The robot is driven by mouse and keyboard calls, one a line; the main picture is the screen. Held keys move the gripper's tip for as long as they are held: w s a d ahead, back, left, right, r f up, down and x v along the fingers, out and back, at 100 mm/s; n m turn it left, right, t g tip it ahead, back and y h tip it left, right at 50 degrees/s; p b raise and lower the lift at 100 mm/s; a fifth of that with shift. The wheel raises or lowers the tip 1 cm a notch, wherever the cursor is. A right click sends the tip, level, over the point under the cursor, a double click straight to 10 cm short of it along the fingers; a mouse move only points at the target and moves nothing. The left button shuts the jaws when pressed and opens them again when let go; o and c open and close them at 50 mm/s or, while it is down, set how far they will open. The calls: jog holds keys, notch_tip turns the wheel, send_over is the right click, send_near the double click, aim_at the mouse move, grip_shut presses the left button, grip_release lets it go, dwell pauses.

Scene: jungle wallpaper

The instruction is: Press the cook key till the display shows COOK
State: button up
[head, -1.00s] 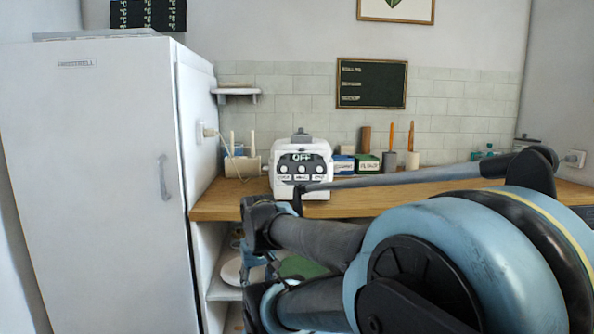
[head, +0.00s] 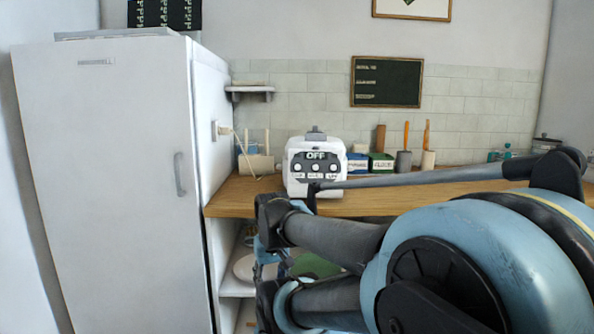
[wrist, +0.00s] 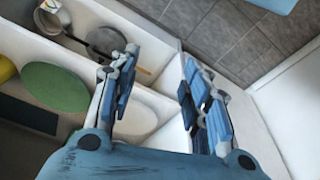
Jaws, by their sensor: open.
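The white cooker (head: 302,188) stands on the wooden counter near its left end. Its dark display (head: 316,155) reads OFF. A row of three round keys (head: 315,168) sits below the display; their labels are too small to read, so I cannot tell which is the cook key. My gripper (wrist: 158,72) is open and empty in the wrist view, pointing down over low shelves. In the head view my arm links partly hide it, below the counter's front edge and to the lower left of the cooker, apart from it.
A white fridge (head: 105,180) stands left of the counter (head: 235,200). Blue and green boxes (head: 381,163) and utensil holders stand right of the cooker. Shelves below hold a green round item (wrist: 54,90), a white plate (wrist: 138,117) and pans (wrist: 105,42).

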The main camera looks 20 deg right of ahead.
grip_shut()
dwell(1.1)
